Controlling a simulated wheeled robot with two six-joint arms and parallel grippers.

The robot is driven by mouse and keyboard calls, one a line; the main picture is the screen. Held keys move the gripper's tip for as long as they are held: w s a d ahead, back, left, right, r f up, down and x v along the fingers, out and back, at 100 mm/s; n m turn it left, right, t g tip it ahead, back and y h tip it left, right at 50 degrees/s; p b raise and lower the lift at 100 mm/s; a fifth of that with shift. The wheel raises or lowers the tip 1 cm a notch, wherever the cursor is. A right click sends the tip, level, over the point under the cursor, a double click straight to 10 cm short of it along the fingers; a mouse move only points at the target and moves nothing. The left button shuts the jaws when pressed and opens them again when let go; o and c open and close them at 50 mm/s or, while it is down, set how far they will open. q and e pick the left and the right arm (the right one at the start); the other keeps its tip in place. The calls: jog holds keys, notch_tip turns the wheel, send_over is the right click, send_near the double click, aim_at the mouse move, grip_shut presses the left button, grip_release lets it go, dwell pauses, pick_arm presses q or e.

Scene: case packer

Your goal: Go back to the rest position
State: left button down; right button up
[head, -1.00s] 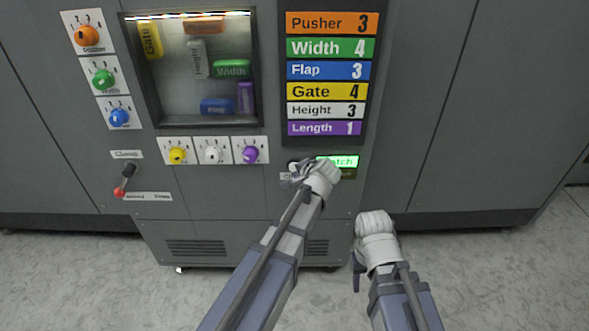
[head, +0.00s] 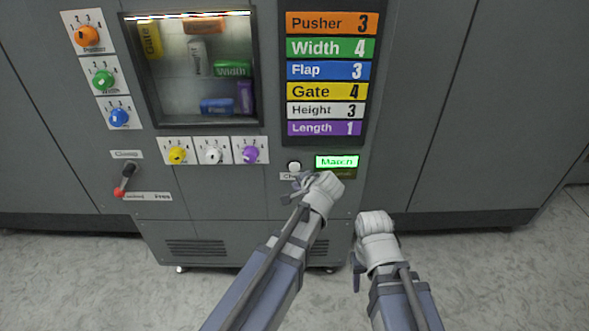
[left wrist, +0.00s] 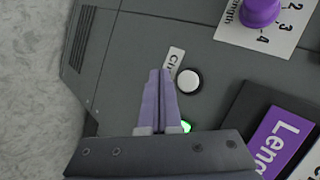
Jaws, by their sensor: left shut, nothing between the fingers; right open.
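My left gripper (head: 294,190) is in front of the case packer's panel, just below the white check button (head: 294,166). In the left wrist view its two fingers (left wrist: 159,73) are together and empty, with their tips beside the round white button (left wrist: 188,80) and apart from it. My right gripper (head: 358,270) hangs low at the right, in front of the floor and the cabinet's lower edge. It is open and holds nothing that I can see; its fingers are partly hidden behind its wrist.
The green display (head: 337,161) reads "Match". Orange (head: 87,36), green and blue knobs line the left; yellow, white and purple (head: 250,155) knobs sit below the window. A red-tipped lever (head: 119,192) is at lower left. Grey floor (head: 90,280) lies in front.

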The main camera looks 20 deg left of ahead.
pick_arm(q)
jog(key=s+d+f+n+g+h, duration=0.1)
jog(key=s+d+f+g+h, duration=0.2)
jog(key=s, duration=0.4)
jog(key=s+d+f+n+g, duration=0.2)
jog(key=s+d, duration=0.3)
jog(key=s, duration=0.3)
jog(key=s+d+f+n+g+h, duration=0.1)
jog(key=s+d+f+g+h, duration=0.2)
jog(key=s, duration=0.4)
notch_tip(320, 180, up, 16)
jog(key=d+y+p, duration=0.1)
jog(key=p, duration=1.4)
jog(key=shift+s+p, duration=0.15)
jog(key=shift+p, duration=0.2)
